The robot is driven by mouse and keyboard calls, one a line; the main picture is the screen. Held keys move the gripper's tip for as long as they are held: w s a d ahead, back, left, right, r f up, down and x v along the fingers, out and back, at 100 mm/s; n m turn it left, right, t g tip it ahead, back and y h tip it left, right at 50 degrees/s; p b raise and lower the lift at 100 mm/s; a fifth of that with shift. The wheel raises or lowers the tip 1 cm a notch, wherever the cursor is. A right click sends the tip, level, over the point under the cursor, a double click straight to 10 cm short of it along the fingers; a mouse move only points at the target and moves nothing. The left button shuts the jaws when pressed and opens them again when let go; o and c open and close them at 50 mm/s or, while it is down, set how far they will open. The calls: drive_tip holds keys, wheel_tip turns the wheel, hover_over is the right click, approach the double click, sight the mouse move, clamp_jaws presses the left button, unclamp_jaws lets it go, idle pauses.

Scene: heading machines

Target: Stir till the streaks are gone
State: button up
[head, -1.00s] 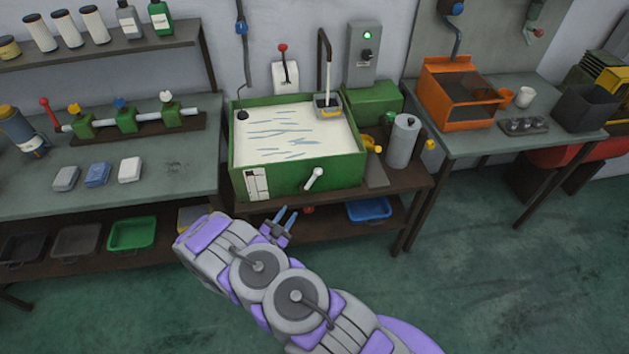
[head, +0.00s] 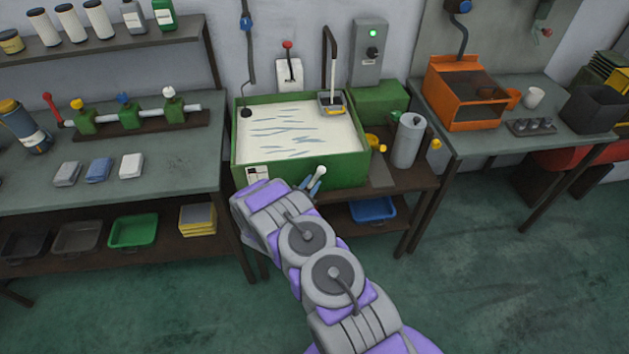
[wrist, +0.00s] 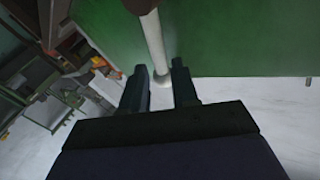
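A green tank (head: 340,172) on the bench holds a cream-white liquid (head: 270,112) with several blue-grey streaks on its surface. A white crank handle (head: 321,171) sticks out of the tank's front wall. In the wrist view the handle (wrist: 152,42) slants up in front of the green wall. My gripper (head: 313,184) is at the tank's front, right by the handle. In the wrist view its two fingers (wrist: 161,74) are apart, with the handle's lower end showing in the gap; contact cannot be told. My arm hides part of the tank's lower front.
A red-knobbed lever (head: 288,58) and a grey control box (head: 369,50) with a green light are on the wall behind. A grey cylinder (head: 408,140) stands right of the tank. The floor in front is clear.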

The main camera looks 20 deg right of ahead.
sight(316, 177)
drive_tip(key=shift+x, duration=1.55)
clamp_jaws()
